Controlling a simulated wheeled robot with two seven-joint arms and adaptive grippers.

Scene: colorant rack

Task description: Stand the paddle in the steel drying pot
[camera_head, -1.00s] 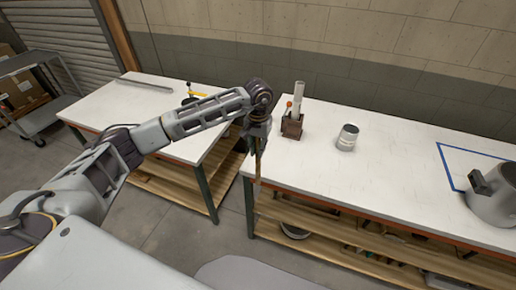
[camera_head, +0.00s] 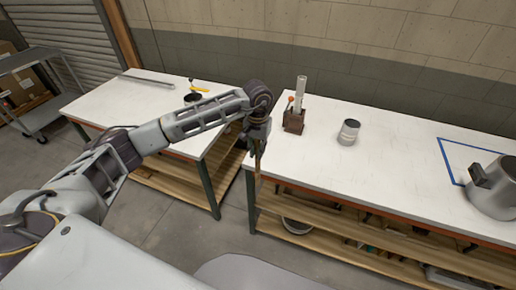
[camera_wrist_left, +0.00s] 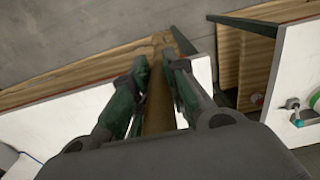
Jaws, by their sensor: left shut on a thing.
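My left gripper (camera_head: 257,150) is shut on the paddle, a thin brown wooden stick (camera_head: 257,168), and holds it pointing down near the left end of the right-hand workbench. In the left wrist view the paddle (camera_wrist_left: 158,105) runs between the two dark green fingers (camera_wrist_left: 158,75). Its lower part is hard to tell from the wooden shelf behind. A small steel cylindrical pot (camera_head: 348,133) stands upright and apart on the white bench top, right of the gripper. It looks like the drying pot. My right gripper is not in view.
A dark brown block (camera_head: 293,121) with a pale upright tube stands between gripper and small pot. A large grey pot (camera_head: 497,192) sits at the far right by a blue outline (camera_head: 446,165). A second bench (camera_head: 130,107) lies left across a gap. The right bench's middle is clear.

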